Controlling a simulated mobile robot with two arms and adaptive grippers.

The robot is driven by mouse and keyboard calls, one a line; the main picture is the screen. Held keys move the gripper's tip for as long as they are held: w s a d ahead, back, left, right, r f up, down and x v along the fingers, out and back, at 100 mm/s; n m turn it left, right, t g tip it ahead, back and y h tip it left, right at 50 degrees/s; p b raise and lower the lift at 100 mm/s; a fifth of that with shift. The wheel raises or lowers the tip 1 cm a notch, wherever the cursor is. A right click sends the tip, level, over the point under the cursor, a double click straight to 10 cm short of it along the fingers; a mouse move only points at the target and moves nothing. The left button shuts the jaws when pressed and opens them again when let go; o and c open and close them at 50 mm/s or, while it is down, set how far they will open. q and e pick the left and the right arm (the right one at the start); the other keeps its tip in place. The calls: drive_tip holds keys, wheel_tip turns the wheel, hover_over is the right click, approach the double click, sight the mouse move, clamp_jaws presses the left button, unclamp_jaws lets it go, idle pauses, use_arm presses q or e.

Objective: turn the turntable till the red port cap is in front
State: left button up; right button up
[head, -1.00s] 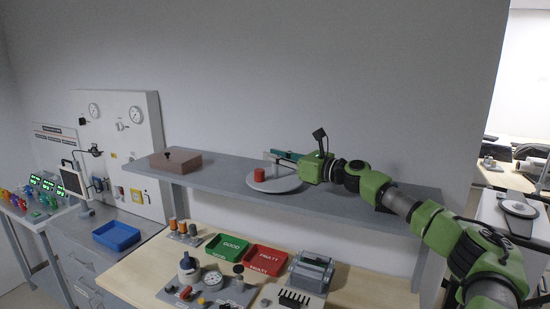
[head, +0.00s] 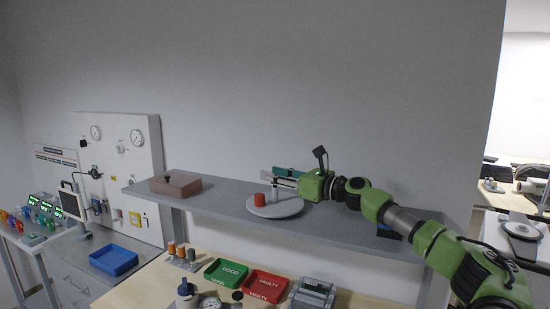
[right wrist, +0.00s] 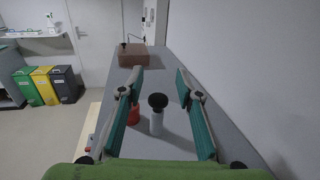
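The grey round turntable (head: 284,209) sits on the wall shelf. The red port cap (head: 259,199) stands near its front left edge in the head view. A pale post (head: 274,193) stands on the turntable behind the cap. In the right wrist view the post carries a black ball knob (right wrist: 158,101). My right gripper (head: 272,175) reaches in from the right above the turntable. It is open, with the post and knob between its fingers. The red cap (right wrist: 134,115) shows beside the left finger, partly hidden by it. I cannot tell whether a finger touches anything. My left gripper is not in view.
A brown box (head: 176,184) with a dark knob stands at the shelf's left end. The wall is close behind the shelf (head: 222,198). Below are a green tray (head: 227,272), a red tray (head: 265,286) and a blue bin (head: 113,260).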

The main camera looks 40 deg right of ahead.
wheel_tip(320, 180, up, 8)
drive_tip(key=shift+f, duration=0.1)
drive_tip(key=shift+o, duration=0.3)
